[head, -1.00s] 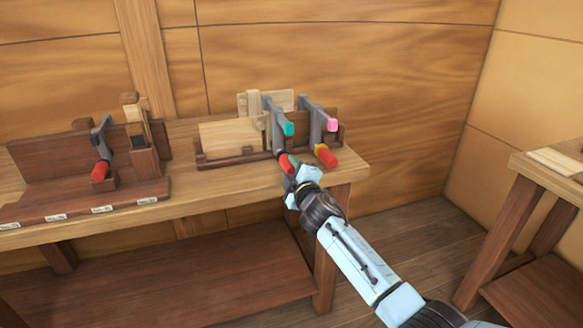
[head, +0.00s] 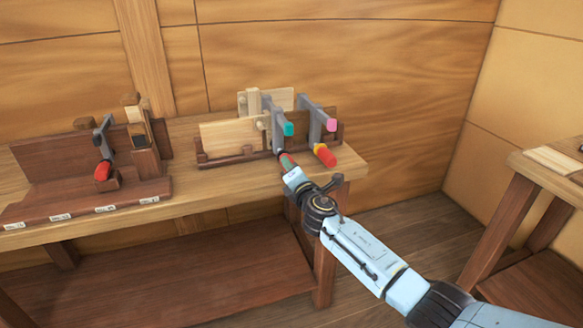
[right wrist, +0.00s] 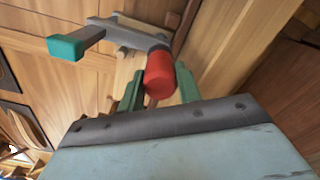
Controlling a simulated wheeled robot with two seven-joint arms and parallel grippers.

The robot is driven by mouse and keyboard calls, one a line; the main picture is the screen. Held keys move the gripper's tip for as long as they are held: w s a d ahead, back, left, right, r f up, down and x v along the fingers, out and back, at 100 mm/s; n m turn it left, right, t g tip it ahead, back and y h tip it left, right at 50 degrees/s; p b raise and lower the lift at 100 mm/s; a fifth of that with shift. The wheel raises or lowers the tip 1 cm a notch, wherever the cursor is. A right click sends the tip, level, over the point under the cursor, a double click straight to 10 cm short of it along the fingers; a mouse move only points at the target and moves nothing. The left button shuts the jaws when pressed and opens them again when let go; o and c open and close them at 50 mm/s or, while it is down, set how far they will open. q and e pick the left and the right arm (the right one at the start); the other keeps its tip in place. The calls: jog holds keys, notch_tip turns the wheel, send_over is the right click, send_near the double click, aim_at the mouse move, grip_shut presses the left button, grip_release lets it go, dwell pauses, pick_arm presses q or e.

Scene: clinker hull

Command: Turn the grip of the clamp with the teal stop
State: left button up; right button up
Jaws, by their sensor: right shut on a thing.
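The clamp with the teal stop (head: 288,129) stands in a wooden rack on the bench, its grey bar running back from the stop. Its red grip (head: 286,160) points down toward my right gripper (head: 290,172). In the right wrist view the red grip (right wrist: 159,76) sits between the two green fingers of my right gripper (right wrist: 160,88), which is shut on it. The teal stop (right wrist: 68,47) shows at the upper left there. A second clamp with a pink stop (head: 331,125) and a red grip with a yellow collar (head: 325,155) stands just right of it. My left gripper is out of view.
A dark wooden fixture (head: 80,195) with another red-gripped clamp (head: 103,170) stands on the bench's left part. The bench top (head: 205,190) is clear between it and the rack. Another table (head: 540,165) stands at the right.

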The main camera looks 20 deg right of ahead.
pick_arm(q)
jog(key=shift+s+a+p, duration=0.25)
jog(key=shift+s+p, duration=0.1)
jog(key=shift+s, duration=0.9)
pick_arm(e)
jog(key=shift+r+n, duration=0.1)
jog(key=shift+n, duration=1.6)
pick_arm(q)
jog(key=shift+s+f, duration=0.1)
pick_arm(e)
jog(key=o, duration=1)
jog(key=shift+w, duration=0.1)
jog(key=shift+s, duration=0.4)
pick_arm(q)
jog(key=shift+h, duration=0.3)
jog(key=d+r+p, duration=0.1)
jog(key=p, duration=0.1)
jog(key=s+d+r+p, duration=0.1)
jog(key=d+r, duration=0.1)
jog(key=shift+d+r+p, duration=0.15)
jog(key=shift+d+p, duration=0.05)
jog(key=shift+p, duration=0.15)
pick_arm(e)
jog(key=s, duration=1.2)
jog(key=shift+s+d, duration=0.25)
jog(key=shift+s, duration=0.1)
